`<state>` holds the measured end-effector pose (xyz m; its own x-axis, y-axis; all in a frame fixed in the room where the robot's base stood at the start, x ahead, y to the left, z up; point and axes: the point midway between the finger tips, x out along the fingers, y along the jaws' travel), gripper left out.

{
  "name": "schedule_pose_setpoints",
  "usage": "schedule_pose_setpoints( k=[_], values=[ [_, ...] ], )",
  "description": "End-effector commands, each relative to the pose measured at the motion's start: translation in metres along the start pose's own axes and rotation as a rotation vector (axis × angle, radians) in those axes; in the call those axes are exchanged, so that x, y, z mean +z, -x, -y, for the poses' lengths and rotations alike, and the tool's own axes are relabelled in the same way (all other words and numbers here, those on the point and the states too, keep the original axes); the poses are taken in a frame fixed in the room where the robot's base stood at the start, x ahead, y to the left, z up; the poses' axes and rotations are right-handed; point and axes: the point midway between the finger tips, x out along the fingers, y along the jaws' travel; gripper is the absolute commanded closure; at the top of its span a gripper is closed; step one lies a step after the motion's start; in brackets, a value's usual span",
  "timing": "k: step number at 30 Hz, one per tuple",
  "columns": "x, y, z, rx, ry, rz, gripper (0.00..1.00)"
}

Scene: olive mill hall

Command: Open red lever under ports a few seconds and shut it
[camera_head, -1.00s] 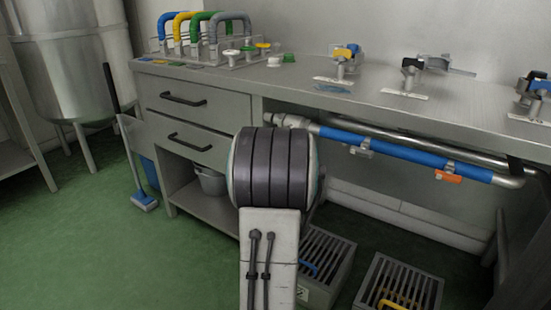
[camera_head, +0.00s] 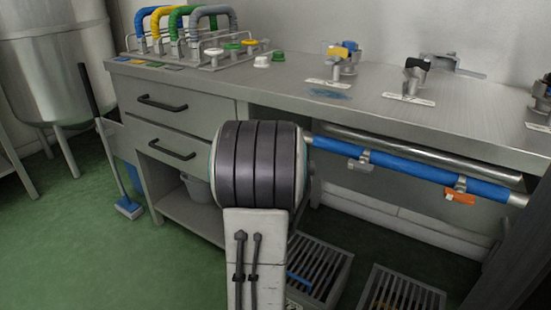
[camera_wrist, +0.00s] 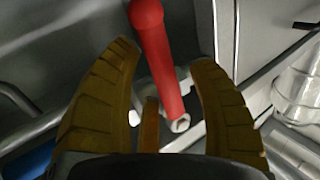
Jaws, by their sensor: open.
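In the wrist view a red lever (camera_wrist: 158,65) with a rounded knob end runs down between my fingers. It ends at a pale metal fitting low in the picture. My gripper (camera_wrist: 168,58) is open, one yellow-brown finger on each side of the lever. The fingers appear apart from it, though contact lower down is hard to judge. In the head view my arm hides this lever and my gripper. There, a blue pipe (camera_head: 410,167) under the bench carries a small orange-red handle (camera_head: 460,197) and a grey handle (camera_head: 360,163).
The steel bench (camera_head: 290,90) carries valves (camera_head: 343,58) along its back and coloured hose loops (camera_head: 180,25) at left. Drawers (camera_head: 165,125) are left of my arm. Floor grates (camera_head: 320,265) lie below the pipe. A blue-headed brush (camera_head: 129,208) stands at left on open green floor.

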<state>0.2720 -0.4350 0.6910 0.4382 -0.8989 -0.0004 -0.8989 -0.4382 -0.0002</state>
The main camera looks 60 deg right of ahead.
Motion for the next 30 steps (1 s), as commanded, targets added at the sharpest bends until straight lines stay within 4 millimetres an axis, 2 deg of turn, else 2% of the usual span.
schedule_pose_setpoints(
  k=[8, 26, 30],
  values=[
    [-0.0001, 0.0001, -0.0001, 0.000, 0.000, 0.000, 0.46],
    [0.0000, 0.0000, -0.0003, 0.001, 0.000, 0.000, 0.99],
    [0.0000, 0.0000, -0.0004, 0.001, 0.000, 0.000, 1.00]
  ],
)
